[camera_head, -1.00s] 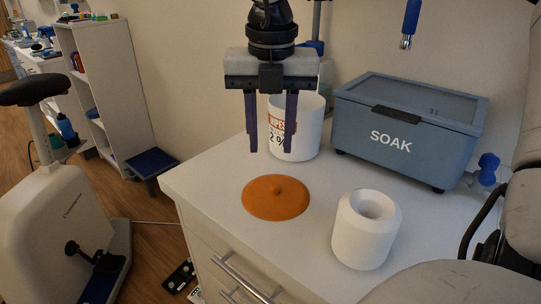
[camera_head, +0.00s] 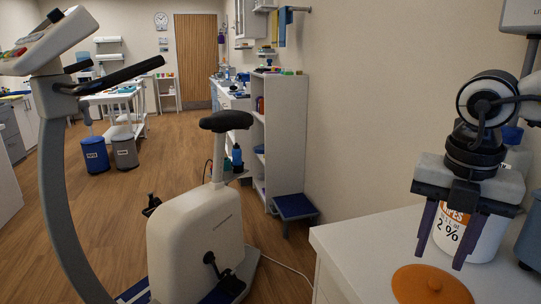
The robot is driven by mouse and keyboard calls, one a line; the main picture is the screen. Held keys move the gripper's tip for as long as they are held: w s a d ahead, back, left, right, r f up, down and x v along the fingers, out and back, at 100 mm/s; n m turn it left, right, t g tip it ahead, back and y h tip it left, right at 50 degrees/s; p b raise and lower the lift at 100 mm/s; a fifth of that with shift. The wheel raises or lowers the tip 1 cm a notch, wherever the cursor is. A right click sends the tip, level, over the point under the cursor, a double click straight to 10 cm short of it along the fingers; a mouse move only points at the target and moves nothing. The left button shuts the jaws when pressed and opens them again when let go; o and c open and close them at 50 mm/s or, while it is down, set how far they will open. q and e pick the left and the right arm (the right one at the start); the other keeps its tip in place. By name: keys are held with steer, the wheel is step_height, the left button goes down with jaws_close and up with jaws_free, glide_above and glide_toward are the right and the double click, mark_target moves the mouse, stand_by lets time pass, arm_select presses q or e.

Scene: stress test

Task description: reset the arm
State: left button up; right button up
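My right gripper (camera_head: 441,240) is at the right side of the head view, pointing down above the white cabinet top (camera_head: 350,250). Its two dark fingers are spread apart with nothing held between them. It hangs in front of the white wipes tub (camera_head: 484,240), which it partly hides. My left gripper is out of view.
An exercise bike (camera_head: 195,250) stands on the floor at left of the cabinet. A white shelf unit (camera_head: 288,130) and a blue step stool (camera_head: 295,207) stand behind it. A blue box edge (camera_head: 530,245) shows at far right. Wooden floor (camera_head: 110,215) is open at left.

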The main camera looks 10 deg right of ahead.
mark_target(429, 282)
steer(key=f, duration=0.4)
steer(key=f+b, duration=0.1)
steer(key=f, duration=0.1)
steer(key=shift+w+d+f, duration=0.2)
steer(key=shift+w+f, duration=0.1)
steer(key=shift+f, duration=0.1)
step_height(429, 282, up, 3)
steer(key=shift+p, duration=0.4)
steer(key=shift+r, duration=0.7)
steer(key=shift+f, duration=0.1)
